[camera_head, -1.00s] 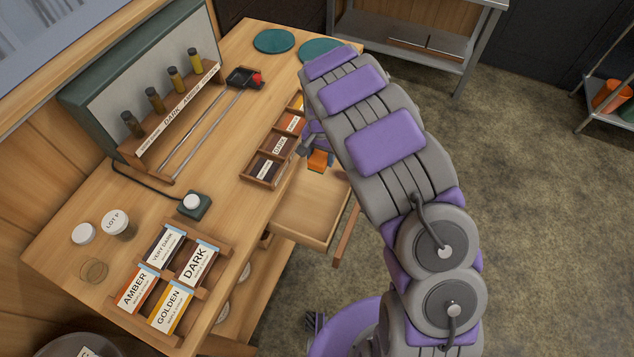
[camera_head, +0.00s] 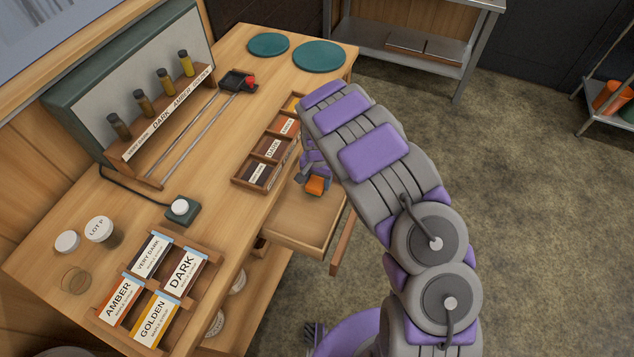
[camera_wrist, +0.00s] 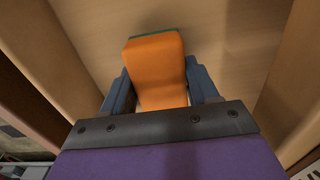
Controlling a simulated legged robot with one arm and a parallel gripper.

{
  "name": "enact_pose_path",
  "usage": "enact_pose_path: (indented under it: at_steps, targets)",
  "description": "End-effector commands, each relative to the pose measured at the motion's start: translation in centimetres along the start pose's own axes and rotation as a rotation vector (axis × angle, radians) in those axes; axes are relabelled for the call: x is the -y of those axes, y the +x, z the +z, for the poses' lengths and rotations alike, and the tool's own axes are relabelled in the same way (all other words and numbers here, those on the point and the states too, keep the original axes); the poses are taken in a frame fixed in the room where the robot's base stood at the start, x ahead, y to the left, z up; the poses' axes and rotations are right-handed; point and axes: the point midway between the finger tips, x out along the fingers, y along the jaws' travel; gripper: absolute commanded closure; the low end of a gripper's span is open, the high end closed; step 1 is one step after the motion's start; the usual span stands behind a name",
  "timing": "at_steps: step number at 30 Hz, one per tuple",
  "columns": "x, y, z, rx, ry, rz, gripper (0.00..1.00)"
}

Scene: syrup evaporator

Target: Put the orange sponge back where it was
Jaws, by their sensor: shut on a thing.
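The orange sponge (camera_head: 317,184) is between the fingers of my gripper (camera_head: 312,178), over the open drawer (camera_head: 302,222) at the table's right side. In the wrist view, my gripper (camera_wrist: 160,95) is shut on the sponge (camera_wrist: 157,58), with a dark blue finger on each side. The sponge has a green far edge. The drawer's wooden floor (camera_wrist: 215,40) lies beyond it, with side walls to left and right. I cannot tell whether the sponge touches the drawer floor. My arm hides part of the drawer's far end.
A label tray (camera_head: 240,181) stands on the table beside the drawer. A rack of labelled cards (camera_head: 203,290), a small button box (camera_head: 182,211), jars (camera_head: 98,230) and teal discs (camera_head: 319,56) are also on the table. Open floor (camera_head: 540,200) lies to the right.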

Motion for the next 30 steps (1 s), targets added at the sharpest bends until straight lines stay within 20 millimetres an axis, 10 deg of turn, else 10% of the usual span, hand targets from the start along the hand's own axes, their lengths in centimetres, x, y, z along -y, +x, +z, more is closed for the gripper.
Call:
enact_pose_path:
  at_steps: [11,12,20,30]
  targets:
    - [0.20,1.20,0.11,0.000,-0.001,0.001,0.79]
    - [0.20,1.26,0.10,-0.001,-0.001,0.001,0.40]
    - [0.04,1.18,0.02,0.000,-0.001,-0.001,0.15]
    - [0.20,0.91,0.10,0.000,-0.001,0.002,0.15]
